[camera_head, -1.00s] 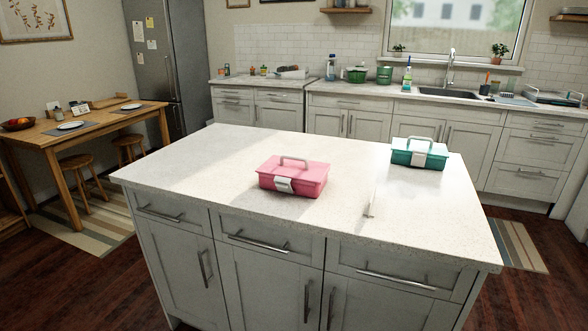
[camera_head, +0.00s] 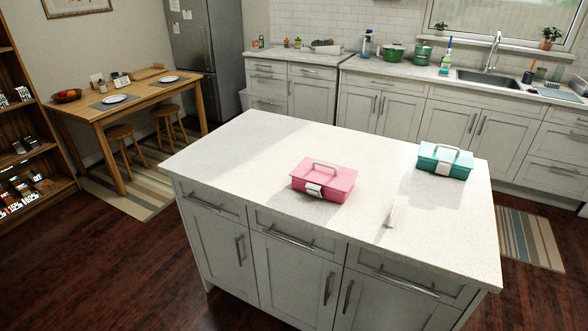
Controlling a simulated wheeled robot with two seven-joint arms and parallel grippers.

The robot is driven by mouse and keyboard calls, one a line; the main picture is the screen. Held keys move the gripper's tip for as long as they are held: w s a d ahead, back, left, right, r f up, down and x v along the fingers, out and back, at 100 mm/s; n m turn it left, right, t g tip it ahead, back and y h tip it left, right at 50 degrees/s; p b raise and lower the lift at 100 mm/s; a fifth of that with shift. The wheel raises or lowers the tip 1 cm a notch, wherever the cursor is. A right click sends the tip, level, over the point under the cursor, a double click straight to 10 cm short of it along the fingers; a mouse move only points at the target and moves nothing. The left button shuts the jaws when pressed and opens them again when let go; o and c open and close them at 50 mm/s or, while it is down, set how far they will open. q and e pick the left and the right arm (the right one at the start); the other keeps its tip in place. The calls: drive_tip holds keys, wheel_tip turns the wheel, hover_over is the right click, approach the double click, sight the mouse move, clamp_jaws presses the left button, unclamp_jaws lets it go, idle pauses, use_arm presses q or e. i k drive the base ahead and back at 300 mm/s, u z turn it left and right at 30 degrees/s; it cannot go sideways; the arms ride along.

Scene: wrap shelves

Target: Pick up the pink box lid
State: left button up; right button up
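A pink box (camera_head: 323,181) with a white front latch stands on the white kitchen island top (camera_head: 240,150), near its middle. Its pink lid (camera_head: 324,174) is on the box, with a raised handle on top. A teal box (camera_head: 445,162) with a white latch and handle stands further back to the right on the same top. A small pale upright object (camera_head: 391,214) stands to the right of the pink box; I cannot tell what it is. Neither of my grippers is in view.
The island has drawers and doors with bar handles below. A wooden table (camera_head: 128,103) with stools stands to the left, and a wooden shelf (camera_head: 25,150) at the far left edge. A counter (camera_head: 420,78) with a sink runs behind. Dark floor is clear at front left.

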sight(336, 178)
drive_tip(key=u, duration=0.7)
drive_tip(key=i, duration=1)
drive_tip(key=z, duration=0.55)
